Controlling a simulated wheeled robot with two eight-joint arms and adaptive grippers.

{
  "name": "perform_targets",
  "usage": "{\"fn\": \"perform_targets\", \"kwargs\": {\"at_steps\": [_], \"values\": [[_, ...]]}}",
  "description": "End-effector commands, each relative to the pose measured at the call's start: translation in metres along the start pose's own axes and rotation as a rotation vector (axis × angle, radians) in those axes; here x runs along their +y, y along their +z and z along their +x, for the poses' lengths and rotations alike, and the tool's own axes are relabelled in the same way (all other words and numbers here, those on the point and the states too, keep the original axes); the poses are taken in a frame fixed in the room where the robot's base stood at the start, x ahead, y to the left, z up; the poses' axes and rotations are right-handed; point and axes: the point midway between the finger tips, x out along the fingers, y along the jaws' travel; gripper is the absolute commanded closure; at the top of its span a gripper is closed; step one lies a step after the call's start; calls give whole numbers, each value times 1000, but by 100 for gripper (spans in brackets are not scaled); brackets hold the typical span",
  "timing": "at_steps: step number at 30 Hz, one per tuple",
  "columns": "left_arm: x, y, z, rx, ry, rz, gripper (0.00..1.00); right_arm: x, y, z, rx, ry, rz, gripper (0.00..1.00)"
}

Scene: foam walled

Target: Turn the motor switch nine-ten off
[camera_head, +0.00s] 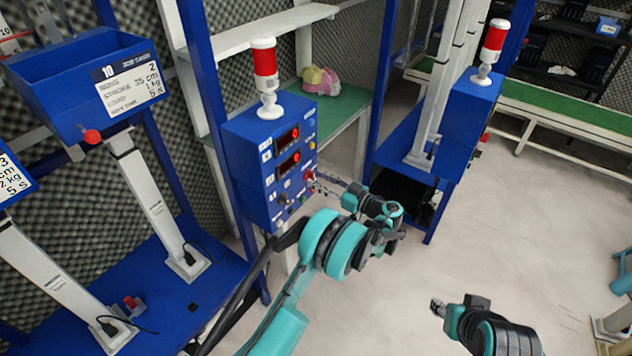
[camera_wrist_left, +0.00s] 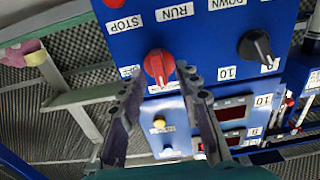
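The blue control box (camera_head: 262,196) carries two red displays and a row of controls. In the left wrist view the panel appears upside down, with a red rotary knob (camera_wrist_left: 158,65) whose pointer stands roughly vertical in the picture. Its own label is partly hidden by my fingers. In the head view the red knob (camera_head: 309,176) sits at the panel's right side. My left gripper (camera_wrist_left: 160,78) is open, with one fingertip on each side of the red knob; I cannot tell whether they touch it. My right gripper (camera_head: 437,306) is low at the right, away from the box; its fingers are unclear.
A black knob (camera_wrist_left: 256,46) labelled 10 is beside the red one. A red button (camera_wrist_left: 114,3) marked STOP and a yellow button (camera_wrist_left: 159,122) are also on the panel. A red-and-white lamp (camera_head: 265,72) stands on the box. Open floor (camera_head: 520,230) lies to the right.

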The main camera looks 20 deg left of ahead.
Motion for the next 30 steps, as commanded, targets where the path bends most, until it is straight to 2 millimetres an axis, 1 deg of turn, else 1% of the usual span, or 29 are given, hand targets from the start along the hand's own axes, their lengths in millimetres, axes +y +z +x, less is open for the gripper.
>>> {"fn": "perform_targets", "kwargs": {"at_steps": [1,4,13,14,15,17,25,30], "values": [[-1,1,7,0,-2,0,67,0,2,3,0,0,0,60],[0,1,14,0,-1,1,67,0,3,4,0,0,0,60],[0,0,17,-1,0,1,67,0,3,4,0,0,0,60],[0,0,17,-1,0,1,72,0,3,4,0,0,0,60],[0,0,17,-1,0,1,83,0,3,4,0,0,0,60],[0,0,17,-1,0,1,99,0,3,4,0,0,0,60],[0,0,17,-1,0,4,100,0,3,4,0,0,0,60],[0,0,17,-1,0,36,100,0,4,5,0,0,0,60]]}}
